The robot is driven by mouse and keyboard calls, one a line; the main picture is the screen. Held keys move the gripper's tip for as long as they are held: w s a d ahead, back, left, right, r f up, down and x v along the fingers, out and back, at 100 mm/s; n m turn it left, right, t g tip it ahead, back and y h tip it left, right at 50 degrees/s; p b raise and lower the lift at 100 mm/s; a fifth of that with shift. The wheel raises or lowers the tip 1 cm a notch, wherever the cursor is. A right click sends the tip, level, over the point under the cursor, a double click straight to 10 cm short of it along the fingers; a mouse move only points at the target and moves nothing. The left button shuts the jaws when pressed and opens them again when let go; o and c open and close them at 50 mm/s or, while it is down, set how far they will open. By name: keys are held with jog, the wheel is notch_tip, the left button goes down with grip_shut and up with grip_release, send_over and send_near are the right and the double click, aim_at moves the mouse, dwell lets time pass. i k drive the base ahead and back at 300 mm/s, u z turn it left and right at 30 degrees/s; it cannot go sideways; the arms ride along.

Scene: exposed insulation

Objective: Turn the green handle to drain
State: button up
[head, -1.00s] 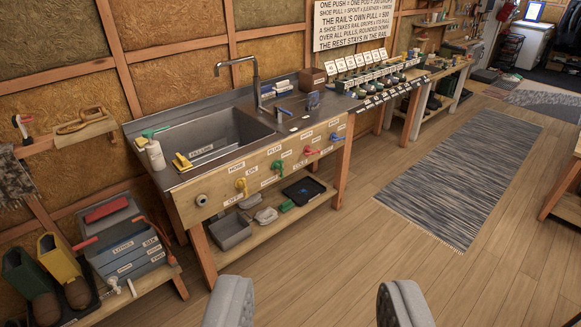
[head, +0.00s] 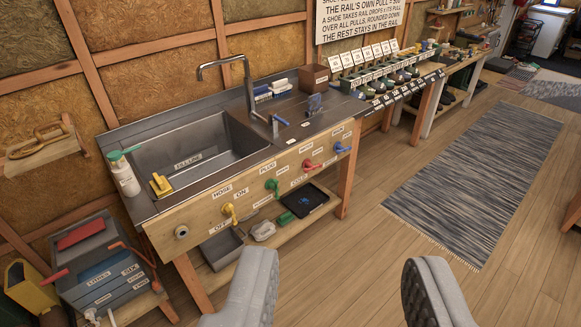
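The green handle (head: 272,187) sits on the wooden front panel (head: 200,208) of the sink bench, under a label that reads PLUG. A yellow handle (head: 229,212) is to its left, and a red handle (head: 312,164) and a blue handle (head: 342,148) are to its right. The steel sink basin (head: 190,160) is above and behind the panel, with a label reading FILLING inside. My gripper (head: 340,292) is at the bottom of the view, its two grey fingers wide apart and nothing between them. It is in front of the bench, apart from the handles.
A lower shelf (head: 275,236) under the sink holds a grey bin (head: 222,248) and a dark tray (head: 303,200). A blue-grey toolbox (head: 105,270) stands at lower left. A striped rug (head: 470,180) lies on open wooden floor at right. A soap bottle (head: 124,177) stands at the sink's left.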

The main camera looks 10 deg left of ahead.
aim_at(274, 187)
jog(key=i, duration=1.3)
jog(key=u, duration=0.85)
